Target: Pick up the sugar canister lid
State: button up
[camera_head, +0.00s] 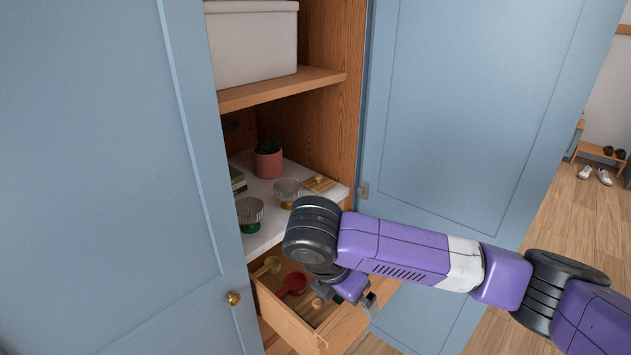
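A small pale, round knob-like piece (317,303) shows in the open drawer, close to my gripper; it may be the top of the sugar canister lid, but the arm hides what is around it. A flat square wooden piece (319,183) lies on the white shelf; I cannot tell whether that is a lid. My gripper (345,300) is over the front right part of the drawer (287,317), pointing down. Its fingers look spread apart, with a dark green patch showing between them. I see nothing held.
A red scoop (292,284) and a yellow scoop (268,266) lie in the drawer. Glass bowls (287,191) (250,213) and a potted plant (267,160) stand on the white shelf (265,236). Blue doors (110,170) (465,110) stand open on both sides.

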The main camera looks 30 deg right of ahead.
aim_at(318, 183)
jog(key=i, duration=1.35)
